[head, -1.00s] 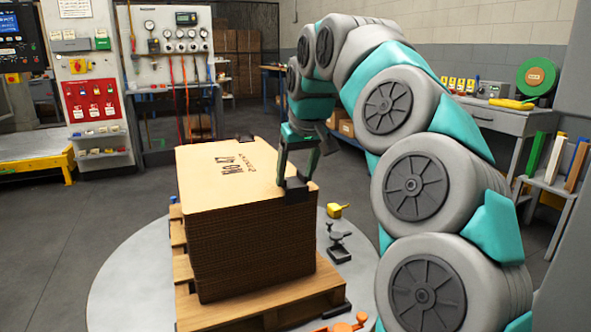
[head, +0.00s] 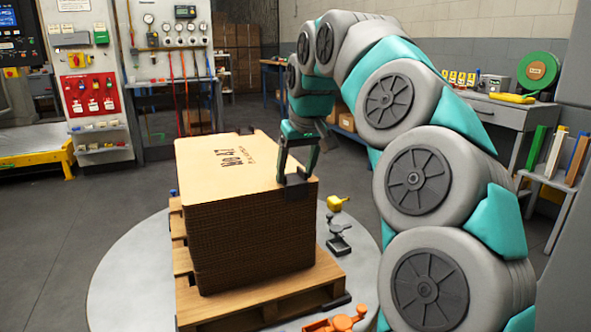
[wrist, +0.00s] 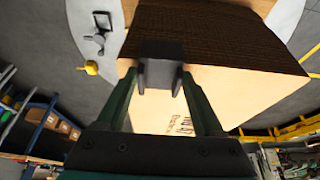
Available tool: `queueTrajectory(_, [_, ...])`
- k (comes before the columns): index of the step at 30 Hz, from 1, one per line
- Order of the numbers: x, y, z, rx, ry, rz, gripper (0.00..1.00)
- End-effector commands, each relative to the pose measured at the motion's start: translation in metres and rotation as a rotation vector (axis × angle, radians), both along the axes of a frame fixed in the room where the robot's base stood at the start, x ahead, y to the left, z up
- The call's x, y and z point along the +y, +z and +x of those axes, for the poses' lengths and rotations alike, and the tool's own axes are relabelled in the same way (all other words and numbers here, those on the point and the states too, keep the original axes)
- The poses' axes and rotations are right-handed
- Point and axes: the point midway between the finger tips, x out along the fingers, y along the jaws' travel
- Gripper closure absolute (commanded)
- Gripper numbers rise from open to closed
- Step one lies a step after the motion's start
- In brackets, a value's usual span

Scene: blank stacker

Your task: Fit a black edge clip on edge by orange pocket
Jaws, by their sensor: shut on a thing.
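A tall stack of brown sheets (head: 250,235) stands on a wooden pallet, its top sheet (head: 215,180) printed with black lettering. My gripper (head: 295,177) is over the stack's near right top corner region, pointing down. It is shut on a black edge clip (head: 296,189), which sits at the stack's top edge. In the wrist view the black clip (wrist: 161,62) lies between the fingertips and laps over the sheet edge; whether it is fully seated I cannot tell. Another dark clip shows at the far top edge (head: 245,131). I cannot make out an orange pocket on the stack.
The pallet (head: 265,305) rests on a round grey platform (head: 130,275). A yellow object (head: 336,202) and a black clamp-like tool (head: 339,240) lie right of the stack. An orange object (head: 340,322) is at the front. A grey workbench (head: 500,115) stands at right.

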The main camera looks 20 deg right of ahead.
Motion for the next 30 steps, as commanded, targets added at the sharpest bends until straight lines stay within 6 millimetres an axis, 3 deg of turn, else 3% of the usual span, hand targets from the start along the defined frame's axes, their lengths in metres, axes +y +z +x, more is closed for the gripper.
queueTrajectory(5, [0.0,-0.002,0.0,0.0,0.0,0.0,0.8])
queueTrajectory(6, [0.0,-0.002,0.0,0.0,0.0,0.0,0.29])
queueTrajectory(14, [0.0,-0.002,0.0,0.0,0.0,0.0,0.0])
queueTrajectory(23, [0.0,0.0,0.0,0.0,0.0,0.0,0.0])
queueTrajectory(30, [0.0,0.019,-0.008,-0.001,0.0,-0.001,0.0])
